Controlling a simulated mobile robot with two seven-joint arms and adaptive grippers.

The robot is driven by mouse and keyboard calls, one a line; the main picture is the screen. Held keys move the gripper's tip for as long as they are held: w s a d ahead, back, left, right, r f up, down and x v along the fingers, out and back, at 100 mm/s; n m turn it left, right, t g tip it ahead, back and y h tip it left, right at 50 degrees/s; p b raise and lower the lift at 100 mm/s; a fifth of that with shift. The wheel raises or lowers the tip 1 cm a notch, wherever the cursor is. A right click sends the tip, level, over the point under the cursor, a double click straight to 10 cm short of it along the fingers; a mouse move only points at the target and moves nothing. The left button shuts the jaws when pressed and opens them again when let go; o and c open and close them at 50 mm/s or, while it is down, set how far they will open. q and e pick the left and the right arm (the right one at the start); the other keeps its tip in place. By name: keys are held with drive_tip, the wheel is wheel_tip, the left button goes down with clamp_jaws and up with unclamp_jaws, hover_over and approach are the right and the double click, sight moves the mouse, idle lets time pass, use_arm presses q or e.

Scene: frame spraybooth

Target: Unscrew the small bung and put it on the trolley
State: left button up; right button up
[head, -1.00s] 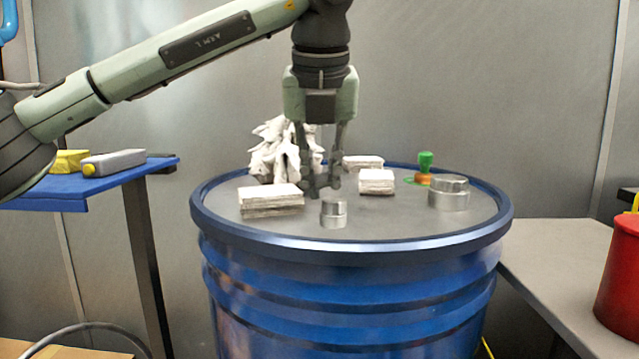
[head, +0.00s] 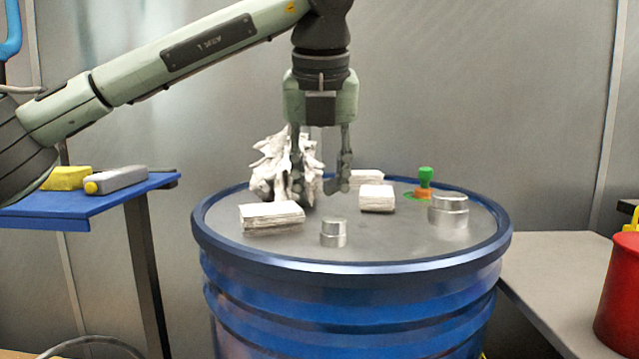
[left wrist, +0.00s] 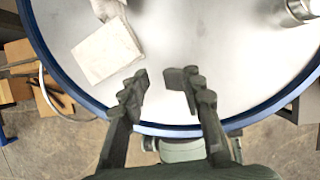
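The small bung (head: 333,232) is a short silver stepped cylinder near the front of the blue drum's grey lid (head: 400,240). My left gripper (head: 322,192) points down above the lid, behind the small bung and apart from it in the picture. Its fingers are spread with nothing between them, and it also shows open in the left wrist view (left wrist: 163,90). A metal cylinder (left wrist: 298,10) is cut off at that view's top right; I cannot tell which bung it is. A blue-topped stand (head: 100,195), possibly the trolley, is at the left. My right gripper is out of view.
The larger silver bung (head: 448,211) stands at the lid's right. White blocks (head: 271,216) and a crumpled white rag heap (head: 268,178) crowd the lid, with a green-handled item (head: 425,178) behind. The stand holds a yellow block (head: 67,178) and a grey device (head: 117,180).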

use_arm(q)
drive_tip(key=shift+o, duration=0.2)
drive_tip(key=v, duration=1.2)
idle(1.3)
